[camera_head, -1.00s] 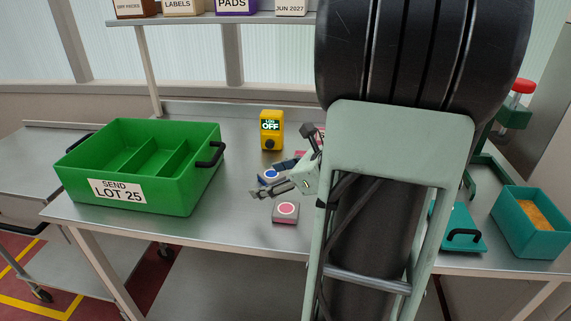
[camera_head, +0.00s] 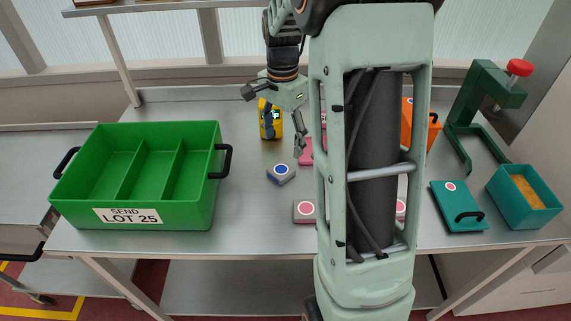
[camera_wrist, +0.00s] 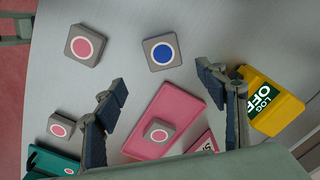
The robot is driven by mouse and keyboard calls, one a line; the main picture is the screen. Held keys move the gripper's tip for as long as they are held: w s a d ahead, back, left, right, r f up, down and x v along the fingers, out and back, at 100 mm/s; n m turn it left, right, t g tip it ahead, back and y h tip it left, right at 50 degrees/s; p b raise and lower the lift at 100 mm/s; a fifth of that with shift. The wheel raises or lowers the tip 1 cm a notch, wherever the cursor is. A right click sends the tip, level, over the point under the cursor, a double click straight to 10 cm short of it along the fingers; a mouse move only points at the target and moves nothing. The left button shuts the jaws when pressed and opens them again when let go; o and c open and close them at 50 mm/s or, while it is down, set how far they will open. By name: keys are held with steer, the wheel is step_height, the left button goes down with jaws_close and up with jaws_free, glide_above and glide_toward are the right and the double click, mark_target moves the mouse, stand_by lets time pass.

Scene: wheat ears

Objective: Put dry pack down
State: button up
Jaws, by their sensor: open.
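The grey pack with a blue dot (camera_head: 281,174) lies on the metal table, to the right of the green crate (camera_head: 165,214). It also shows in the wrist view (camera_wrist: 161,52), beyond my fingertips and apart from them. My gripper (camera_head: 284,137) is above the table behind the blue-dot pack, with its fingers spread and nothing between them. In the wrist view my gripper (camera_wrist: 160,88) is wide open. Grey packs with pink dots lie near: one loose (camera_wrist: 85,45), another (camera_wrist: 61,127), and one on a pink tray (camera_wrist: 178,108). My arm hides part of the table.
A yellow LOG OFF device (camera_head: 270,118) stands close behind my gripper; it also shows in the wrist view (camera_wrist: 268,102). At right are a teal lid (camera_head: 455,195), a teal box (camera_head: 530,217), a green press (camera_head: 487,90) and an orange container (camera_head: 432,127). Bare table lies around the blue-dot pack.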

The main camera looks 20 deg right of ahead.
glide_above(281, 169)
steer(key=f, duration=0.4)
steer(key=shift+s+d+f, duration=0.25)
steer(key=shift+s+f, duration=0.05)
steer(key=shift+f, duration=0.05)
steer(key=shift+w+a+f+p, duration=0.15)
steer(key=shift+f+p, duration=0.05)
steer(key=shift+f, duration=1.15)
steer(key=shift+w+a+f+p, duration=0.1)
steer(key=shift+f+p, duration=0.05)
steer(key=shift+f, duration=1.15)
steer(key=c, duration=1.4)
steer(key=shift+r, duration=0.15)
steer(key=shift+r+p, duration=0.45)
steer(key=shift+r, duration=0.05)
step_height(281, 169, up, 2)
steer(key=shift+r+p, duration=0.1)
steer(key=shift+p, duration=0.7)
steer(key=s+r+p, duration=0.1)
steer(key=s+r, duration=0.2)
steer(key=s, duration=0.1)
steer(key=s+r+p, duration=0.2)
steer(key=s+r, duration=0.1)
steer(key=s, duration=0.2)
steer(key=s+r+p, duration=0.2)
steer(key=s+r, duration=0.1)
steer(key=s, duration=0.2)
steer(key=shift+a+r, duration=0.25)
steer(key=shift+r, duration=0.05)
